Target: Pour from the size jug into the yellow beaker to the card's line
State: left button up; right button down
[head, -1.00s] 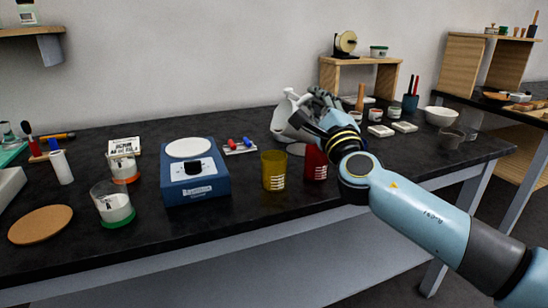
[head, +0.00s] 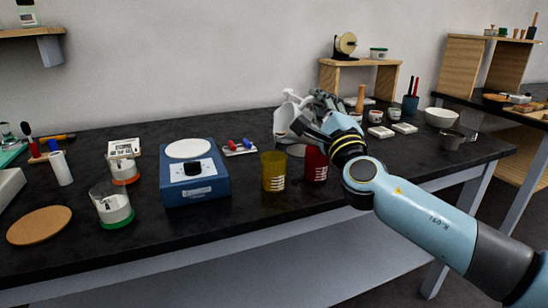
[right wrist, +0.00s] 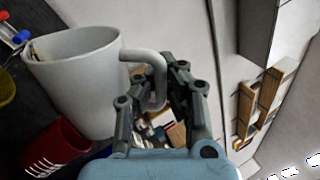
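The pale grey-white size jug (head: 286,122) hangs behind the yellow and red beakers. My right gripper (head: 318,105) has its fingers around the jug's handle; in the right wrist view the jug (right wrist: 82,80) fills the left side and its handle passes between the fingers (right wrist: 166,80). The yellow beaker (head: 273,170) stands upright on the bench with white marks on its side. The jug is apart from it, up and to its right. I cannot see the level in either one. My left gripper is out of view.
A red beaker (head: 316,165) stands close right of the yellow one, near the jug. A blue scale (head: 195,187) is to the left. Glass jars (head: 112,206) and a cork mat (head: 39,225) are further left. The bench's front edge (head: 250,215) is close.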

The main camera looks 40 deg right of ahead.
jog(key=shift+w+a, duration=0.15)
jog(key=shift+a, duration=0.2)
dwell(0.3)
jog(key=shift+a+f+n+t+b, duration=0.1)
jog(key=shift+a+n+t+b, duration=0.25)
jog(key=shift+n, duration=0.25)
dwell(0.8)
jog(key=shift+s, duration=0.2)
jog(key=m+p, duration=0.1)
jog(key=d+r+m+h+p, duration=0.1)
jog(key=d+m+g, duration=0.1)
jog(key=shift+s+r+m+h+p, duration=0.2)
jog(key=shift+r+m+h+p, duration=0.1)
jog(key=shift+m+p, duration=0.1)
jog(key=shift+s+d+f+m+g, duration=0.1)
jog(key=shift+d+f+m+g, duration=0.2)
jog(key=shift+m, duration=0.2)
jog(key=shift+d+f+m+g+b, duration=0.2)
jog(key=shift+f+m+g+b, duration=0.1)
jog(key=shift+f+m, duration=0.45)
jog(key=shift+d+f+m+g+h+p, duration=0.1)
jog(key=shift+d+m+g+h+p, duration=0.1)
jog(key=shift+d+m+p, duration=0.35)
jog(key=shift+d+m+g+h+p, duration=0.1)
jog(key=shift+m+g+p, duration=0.1)
jog(key=shift+m, duration=0.5)
jog(key=shift+f, duration=0.1)
